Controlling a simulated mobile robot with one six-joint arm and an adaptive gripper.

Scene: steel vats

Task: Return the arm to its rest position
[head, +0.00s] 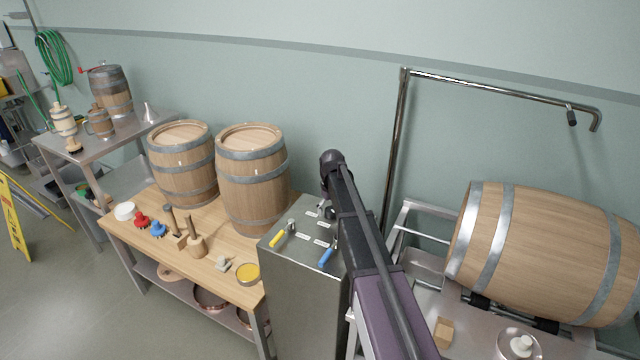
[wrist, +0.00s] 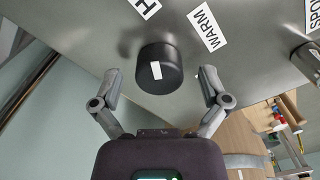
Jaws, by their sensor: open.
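My gripper (wrist: 158,78) is open in the wrist view, its two grey fingers spread wide. A black knob (wrist: 158,70) with a white mark stands between the fingers, with a visible gap to each; nothing is held. The knob is on the steel top of a control cabinet (wrist: 240,35) with white labels, one reading WARM. In the head view my arm (head: 365,240) reaches up from the lower right and ends over that cabinet (head: 300,295). My gripper is mostly hidden behind the arm there.
The cabinet top carries a yellow-handled lever (head: 278,239) and a blue-handled lever (head: 327,256) close by. Left is a wooden workbench (head: 232,258) with two upright barrels and small tools. A lying barrel (head: 545,250) and a steel pipe frame (head: 490,84) stand right.

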